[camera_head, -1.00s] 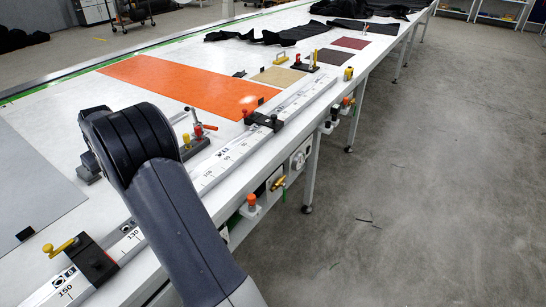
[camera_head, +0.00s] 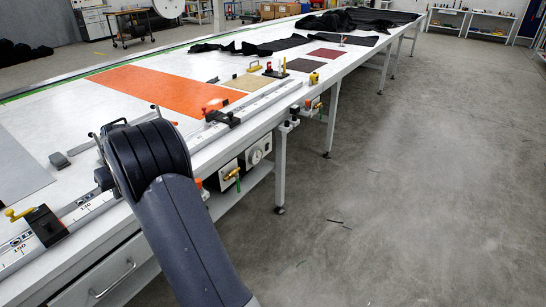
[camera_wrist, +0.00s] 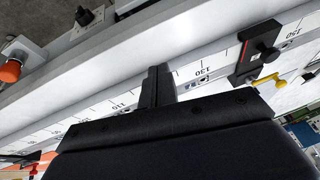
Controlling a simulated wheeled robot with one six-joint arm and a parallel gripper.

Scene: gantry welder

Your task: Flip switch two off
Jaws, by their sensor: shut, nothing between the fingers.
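My gripper (camera_wrist: 158,86) is shut and empty in the wrist view, its black fingers together over the white scale rail (camera_wrist: 215,65) near the table edge. In the head view my arm hides the gripper. No switch is clearly readable as switch two. A small dark knob or lever (camera_wrist: 84,15) shows at the top of the wrist view, apart from my fingers; I cannot tell whether it is a switch. In the head view, a white box with a brass and green valve (camera_head: 231,174) and a gauge box (camera_head: 257,153) hang under the table's front edge.
The orange knob (camera_wrist: 10,70) is at the wrist view's left. A black clamp with a yellow handle (camera_head: 42,222) sits on the rail near me. A drawer handle (camera_head: 113,279) sticks out below.

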